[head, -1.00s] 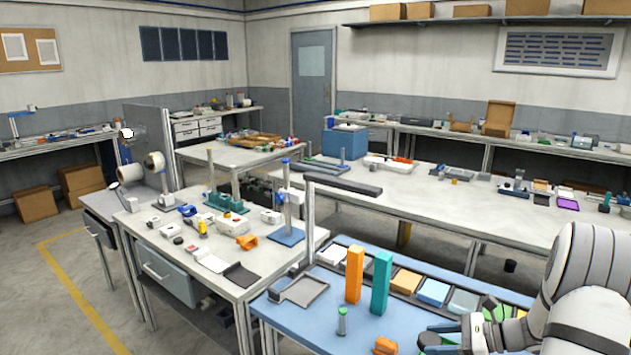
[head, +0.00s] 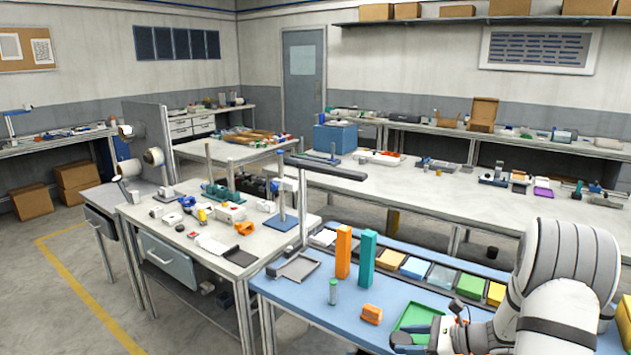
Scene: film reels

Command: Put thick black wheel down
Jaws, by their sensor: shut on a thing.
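My gripper (head: 412,341) is at the lower right, in front of my white arm and over the front part of the blue bench. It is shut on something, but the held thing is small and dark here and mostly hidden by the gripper. I cannot make out a clear wheel shape. A green tray (head: 416,317) lies on the blue bench (head: 310,309) just behind the gripper.
An orange block (head: 343,252) and a teal block (head: 367,258) stand upright on the bench. A small green-grey cylinder (head: 333,291) and an orange piece (head: 372,314) are left of my gripper. Coloured bins line the back edge. The bench's front left is clear.

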